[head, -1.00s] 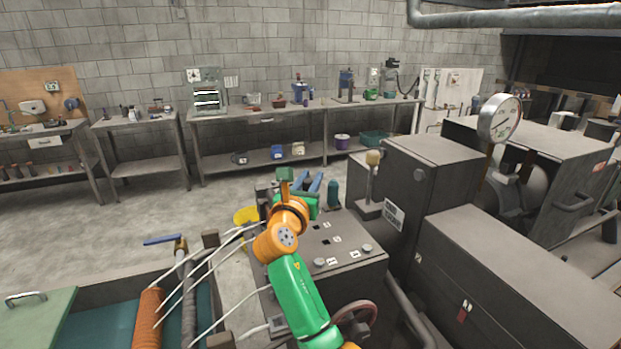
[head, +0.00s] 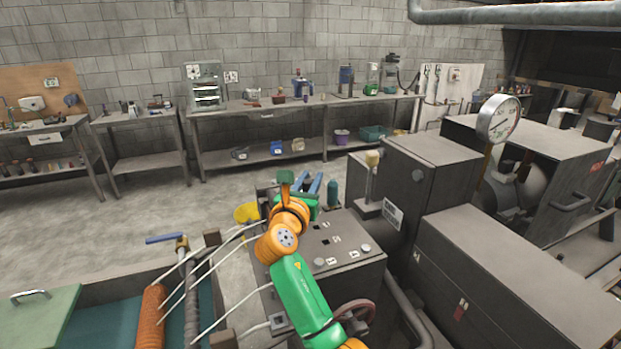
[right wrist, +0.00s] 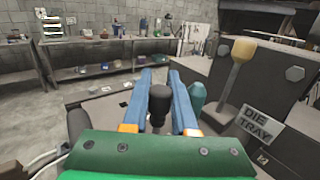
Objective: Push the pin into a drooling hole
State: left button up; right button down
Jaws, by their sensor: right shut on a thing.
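My right gripper (head: 310,183) has two blue fingers and reaches over the grey machine top. In the right wrist view the fingers (right wrist: 161,82) stand on either side of a dark pin-like piece with a rounded black knob (right wrist: 159,103), and the gripper is shut on it. The piece's lower end is hidden behind my green gripper body. A teal piece with a tapered top (right wrist: 197,94) stands just right of the fingers, and it also shows in the head view (head: 332,193). No hole can be made out clearly. My left gripper is out of view.
A tall grey housing (head: 425,175) with a yellow-knobbed lever (right wrist: 240,62) and a "DIE TRAY" plate (right wrist: 257,124) stands close on the right. Pale strands (head: 215,262) run to an orange spool (head: 150,318) at lower left. A yellow bucket (head: 246,213) is behind.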

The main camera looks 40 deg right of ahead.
aim_at(306, 189)
jog(key=c, duration=0.6)
grip_release()
jog(key=b+v, duration=0.2)
jog(key=v, duration=0.4)
jog(key=shift+s+a+f, duration=0.15)
jog(key=shift+a+f, duration=0.05)
jog(key=shift+s+a+r, duration=0.15)
jog(key=shift+s+a, duration=0.15)
